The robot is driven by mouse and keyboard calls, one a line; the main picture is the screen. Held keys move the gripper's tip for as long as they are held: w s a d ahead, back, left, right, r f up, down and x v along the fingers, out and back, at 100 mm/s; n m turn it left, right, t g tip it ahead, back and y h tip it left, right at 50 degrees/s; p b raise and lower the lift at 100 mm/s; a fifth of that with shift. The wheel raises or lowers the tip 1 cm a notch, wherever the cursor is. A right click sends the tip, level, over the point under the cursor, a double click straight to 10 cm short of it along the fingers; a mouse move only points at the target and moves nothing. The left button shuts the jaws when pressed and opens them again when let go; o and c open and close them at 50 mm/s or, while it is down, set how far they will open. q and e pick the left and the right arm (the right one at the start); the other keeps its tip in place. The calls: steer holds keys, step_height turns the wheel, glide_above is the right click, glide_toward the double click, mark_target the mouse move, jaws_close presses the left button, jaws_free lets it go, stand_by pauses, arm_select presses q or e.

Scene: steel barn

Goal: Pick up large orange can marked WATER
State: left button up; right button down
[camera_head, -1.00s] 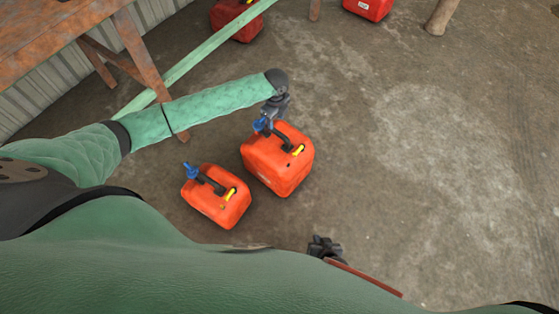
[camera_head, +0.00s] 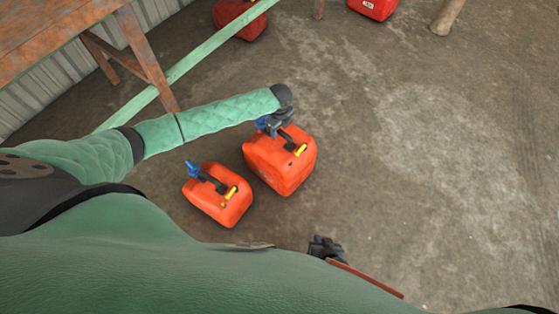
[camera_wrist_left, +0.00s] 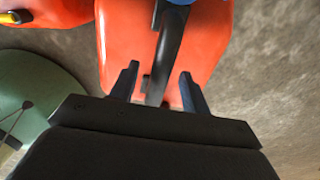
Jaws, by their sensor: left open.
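The large orange can (camera_head: 280,168) stands upright on the floor, with a dark handle, blue spout part and yellow cap on top; no WATER marking is readable. My left gripper (camera_head: 272,124) is at the blue end of its top, partly covering it. In the left wrist view my left gripper (camera_wrist_left: 160,76) is open, its two fingers apart on either side of the dark handle (camera_wrist_left: 168,50), with the can's orange body (camera_wrist_left: 120,40) below. I cannot tell if the fingers touch the handle. My right gripper (camera_head: 325,247) is low in the head view, far from the can; its jaws are unclear.
A smaller orange can (camera_head: 215,205) stands just left of the large one. Red cans stand at the back (camera_head: 240,22) and top right (camera_head: 372,8). A rusty table (camera_head: 70,40) is at upper left, a wooden post (camera_head: 447,15) at upper right. The right floor is clear.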

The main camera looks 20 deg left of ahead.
arm_select(q)
steer(key=shift+c, duration=0.2)
jaws_close()
steer(key=shift+r, duration=0.15)
stand_by(1.1)
